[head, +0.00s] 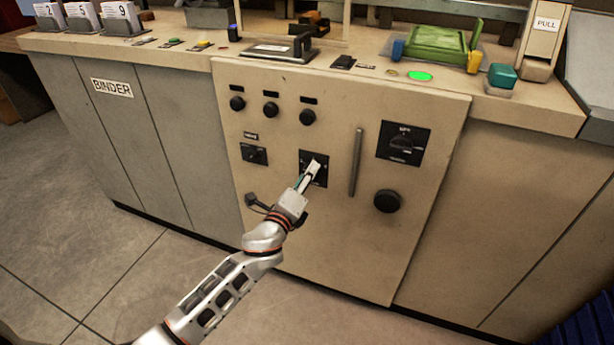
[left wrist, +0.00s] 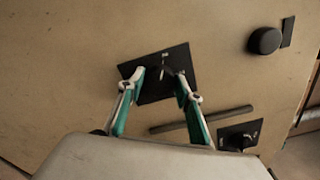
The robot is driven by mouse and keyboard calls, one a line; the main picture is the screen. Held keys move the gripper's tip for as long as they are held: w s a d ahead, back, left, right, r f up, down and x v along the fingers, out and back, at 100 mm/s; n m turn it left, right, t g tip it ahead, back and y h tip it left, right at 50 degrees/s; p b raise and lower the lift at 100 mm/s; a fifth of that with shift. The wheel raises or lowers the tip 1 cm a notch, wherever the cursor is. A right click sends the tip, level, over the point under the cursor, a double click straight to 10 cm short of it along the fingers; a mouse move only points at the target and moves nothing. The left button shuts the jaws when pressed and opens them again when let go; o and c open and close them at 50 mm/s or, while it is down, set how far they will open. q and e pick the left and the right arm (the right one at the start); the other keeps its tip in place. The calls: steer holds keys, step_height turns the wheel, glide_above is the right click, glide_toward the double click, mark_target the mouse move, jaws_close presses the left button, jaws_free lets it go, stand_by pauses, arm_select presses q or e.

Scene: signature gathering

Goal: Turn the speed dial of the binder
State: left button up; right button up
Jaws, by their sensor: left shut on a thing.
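The binder's front (head: 335,225) is a beige panel below the counter, with a BINDER label (head: 112,88) to its left. A black square dial plate (head: 322,180) sits mid-panel, partly hidden by my left gripper (head: 311,172). In the left wrist view, the plate (left wrist: 152,92) shows a small knob (left wrist: 164,65) between the two fingertips. My left gripper (left wrist: 160,74) is shut on this knob, one finger on each side. The plate's lettering is too small to read, so I cannot confirm it is the speed dial. My right gripper is not in view.
A vertical bar (head: 356,163) stands right of the plate. Beyond it are a larger dial plate (head: 403,143) and a round black knob (head: 387,201). Several round knobs (head: 307,117) line the panel above. A smaller switch plate (head: 254,155) is on the left.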

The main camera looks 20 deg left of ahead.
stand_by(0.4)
arm_select(q)
steer(key=o, duration=1.1)
steer(key=s, duration=1.2)
steer(key=shift+a, duration=0.15)
